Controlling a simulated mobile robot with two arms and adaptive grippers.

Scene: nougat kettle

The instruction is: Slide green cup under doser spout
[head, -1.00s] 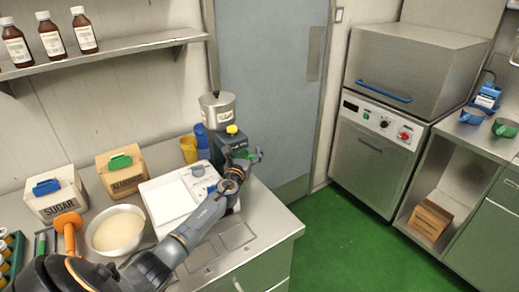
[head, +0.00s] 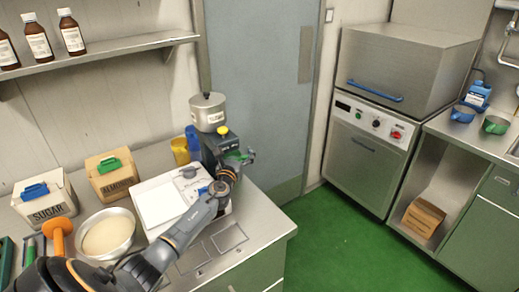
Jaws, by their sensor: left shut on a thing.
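The doser (head: 209,113) stands at the back right of the left counter, a silver lidded pot above a dark body with a yellow knob. My left arm reaches across the counter to its front. My left gripper (head: 240,162) is shut on a small green cup (head: 235,156) close beside the doser's dark body. The gripper's fingers and the doser hide most of this cup. I cannot tell whether it is directly under the spout, which is hidden. Another green cup (head: 496,125) sits on the far right counter. My right gripper is not in view.
A white scale-like device (head: 160,204), a bowl of pale stuff (head: 107,233), and sugar (head: 45,200) and almond (head: 111,174) boxes crowd the left counter. The counter's front right corner is free.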

